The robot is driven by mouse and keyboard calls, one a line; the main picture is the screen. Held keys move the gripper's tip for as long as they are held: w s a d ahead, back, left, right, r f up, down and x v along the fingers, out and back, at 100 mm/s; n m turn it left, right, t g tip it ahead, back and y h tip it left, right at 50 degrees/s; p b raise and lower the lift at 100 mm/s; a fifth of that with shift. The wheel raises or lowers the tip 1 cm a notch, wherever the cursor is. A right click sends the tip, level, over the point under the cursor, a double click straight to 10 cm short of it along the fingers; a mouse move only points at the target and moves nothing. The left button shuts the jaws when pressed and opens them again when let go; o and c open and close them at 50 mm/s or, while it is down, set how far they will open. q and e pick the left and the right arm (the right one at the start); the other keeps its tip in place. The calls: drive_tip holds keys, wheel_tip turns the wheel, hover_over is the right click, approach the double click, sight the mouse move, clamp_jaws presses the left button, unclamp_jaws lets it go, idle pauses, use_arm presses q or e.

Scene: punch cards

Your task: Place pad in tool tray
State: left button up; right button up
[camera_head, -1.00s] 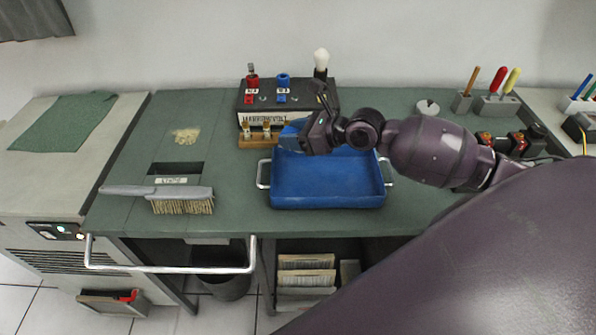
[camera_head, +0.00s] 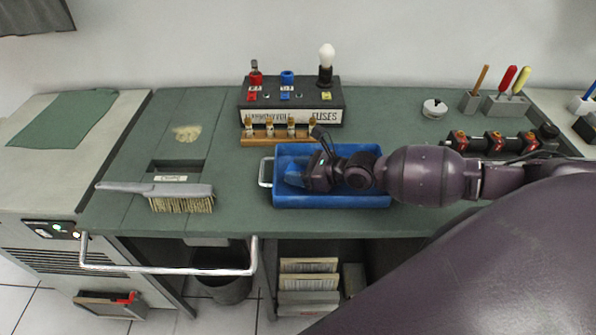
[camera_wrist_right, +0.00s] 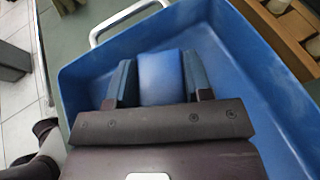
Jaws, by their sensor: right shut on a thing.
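The tool tray (camera_head: 330,201) is a blue open box with metal handles on the green bench. My right gripper (camera_head: 298,174) is down inside the left part of the tray. In the right wrist view my right gripper (camera_wrist_right: 160,80) is shut on a blue pad (camera_wrist_right: 161,76), with one finger on each side of it. The tray's floor and walls (camera_wrist_right: 225,75) surround the pad there. I cannot tell whether the pad touches the tray floor. My left gripper is not in view.
A wooden rack (camera_head: 276,140) with several small fuses stands just behind the tray, in front of a black fuse box (camera_head: 300,104) with a bulb. A brush (camera_head: 165,192) lies on the left. Tool holders (camera_head: 495,103) stand at the back right.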

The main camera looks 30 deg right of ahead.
drive_tip(key=shift+f, duration=0.15)
drive_tip(key=o, duration=0.9)
drive_tip(key=shift+s+d+r, duration=0.1)
drive_tip(key=shift+r, duration=0.15)
drive_tip(key=v, duration=1.1)
drive_tip(key=shift+s+d, duration=0.2)
drive_tip(key=shift+s, duration=0.1)
